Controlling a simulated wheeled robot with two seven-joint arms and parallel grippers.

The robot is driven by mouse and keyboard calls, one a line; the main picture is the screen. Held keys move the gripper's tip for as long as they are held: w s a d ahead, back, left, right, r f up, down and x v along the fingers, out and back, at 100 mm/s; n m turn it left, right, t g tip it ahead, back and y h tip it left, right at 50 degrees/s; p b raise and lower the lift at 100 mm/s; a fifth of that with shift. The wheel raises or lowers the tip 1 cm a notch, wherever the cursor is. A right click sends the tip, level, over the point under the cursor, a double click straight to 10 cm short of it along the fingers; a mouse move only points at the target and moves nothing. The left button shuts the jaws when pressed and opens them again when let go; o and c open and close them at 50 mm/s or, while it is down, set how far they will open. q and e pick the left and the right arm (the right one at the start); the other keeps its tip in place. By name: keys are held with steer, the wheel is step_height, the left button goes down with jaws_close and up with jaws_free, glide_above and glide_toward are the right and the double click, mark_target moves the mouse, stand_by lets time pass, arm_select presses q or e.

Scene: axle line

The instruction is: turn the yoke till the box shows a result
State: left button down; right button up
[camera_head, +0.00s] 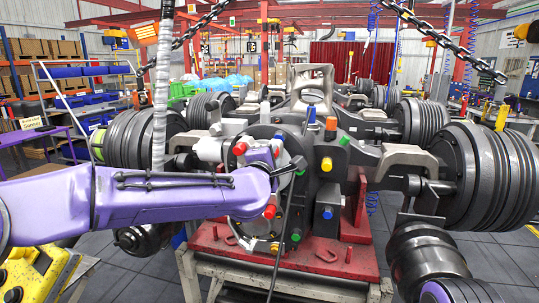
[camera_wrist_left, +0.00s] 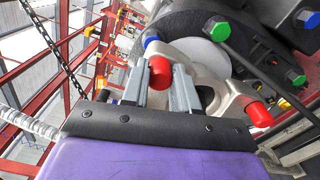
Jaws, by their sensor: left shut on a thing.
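The yoke (camera_wrist_left: 208,62) is a pale metal fork with red caps on the front of the dark axle housing. In the wrist view, my left gripper (camera_wrist_left: 160,75) has its two grey fingers on either side of the yoke's upper arm, by a red cap, and is shut on it. A second red cap (camera_wrist_left: 258,114) is at the lower right. In the head view, red caps (camera_head: 269,211) show beside my purple left hand, which hides much of the yoke (camera_head: 262,152). I cannot make out a box with a result. My right gripper is out of view.
The axle lies on a red stand (camera_head: 330,258) with thick dark wheel drums (camera_head: 490,175) at both sides. Coloured plugs and hanging cables crowd the housing. Chains (camera_head: 440,38) hang above. A yellow object (camera_head: 35,275) is at the lower left.

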arm_select(q)
steer(key=shift+d+f, duration=0.1)
steer(key=shift+d, duration=0.05)
stand_by(0.3)
steer(key=c, duration=0.9)
jaws_free()
steer(key=shift+o, duration=0.2)
steer(key=s+a+b, duration=0.2)
steer(key=s+b, duration=0.2)
steer(key=s, duration=0.6)
steer(key=shift+s, duration=0.25)
